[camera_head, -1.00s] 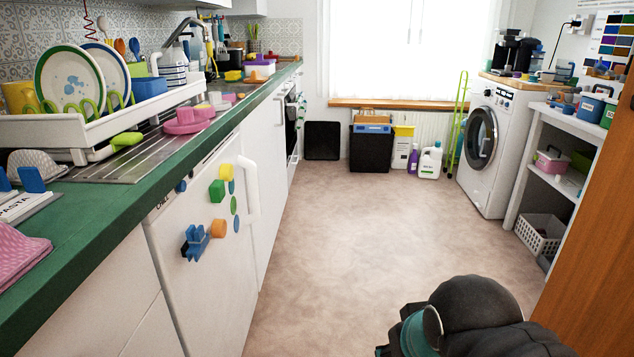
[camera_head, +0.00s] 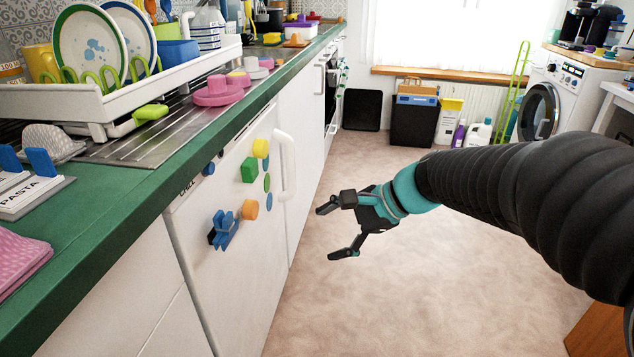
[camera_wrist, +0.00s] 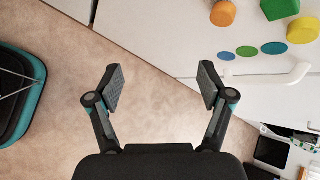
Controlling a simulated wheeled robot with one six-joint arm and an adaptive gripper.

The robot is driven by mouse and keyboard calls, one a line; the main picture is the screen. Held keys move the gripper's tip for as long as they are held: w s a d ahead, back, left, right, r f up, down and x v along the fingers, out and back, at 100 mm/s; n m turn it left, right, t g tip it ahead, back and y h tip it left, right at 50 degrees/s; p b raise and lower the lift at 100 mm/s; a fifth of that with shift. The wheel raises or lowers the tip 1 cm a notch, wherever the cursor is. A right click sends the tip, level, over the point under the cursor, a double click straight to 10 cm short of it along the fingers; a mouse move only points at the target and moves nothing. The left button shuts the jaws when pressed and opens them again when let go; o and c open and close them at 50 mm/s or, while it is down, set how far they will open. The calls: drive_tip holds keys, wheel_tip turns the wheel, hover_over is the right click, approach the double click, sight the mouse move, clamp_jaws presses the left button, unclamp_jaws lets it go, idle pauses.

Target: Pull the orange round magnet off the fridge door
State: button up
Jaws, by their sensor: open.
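The orange round magnet (camera_head: 250,209) sits on the white fridge door (camera_head: 228,270), just right of a blue clip-like piece. It also shows near the top of the wrist view (camera_wrist: 223,13). My gripper (camera_head: 331,231) is open and empty, in the air to the right of the fridge door and apart from the magnet. In the wrist view both fingers (camera_wrist: 161,85) are spread with only floor between them.
A blue clip (camera_head: 222,231), green block (camera_head: 249,170), yellow magnet (camera_head: 260,148) and flat blue and green discs are close around the orange magnet. The white fridge handle (camera_head: 287,165) sticks out at right. The counter (camera_head: 110,225) overhangs above. Floor is clear.

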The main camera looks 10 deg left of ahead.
sight(256, 208)
drive_tip(key=w+a+m+y, duration=0.4)
drive_tip(key=w+a+m, duration=0.2)
drive_tip(key=w, duration=0.4)
drive_tip(key=shift+t, duration=0.3)
drive_tip(key=x, duration=1.4)
drive_tip(key=shift+w+f+p, duration=0.2)
drive_tip(key=shift+f+p, duration=0.1)
drive_tip(key=shift+f, duration=0.05)
drive_tip(key=shift+d, duration=0.1)
drive_tip(key=c, duration=1.2)
drive_tip(key=shift+d, duration=0.65)
drive_tip(key=shift+s+d+b, duration=0.2)
drive_tip(key=shift+d, duration=1.95)
drive_tip(key=shift+s+d+b, duration=0.15)
drive_tip(key=shift+s+d, duration=0.05)
drive_tip(key=shift+d, duration=2)
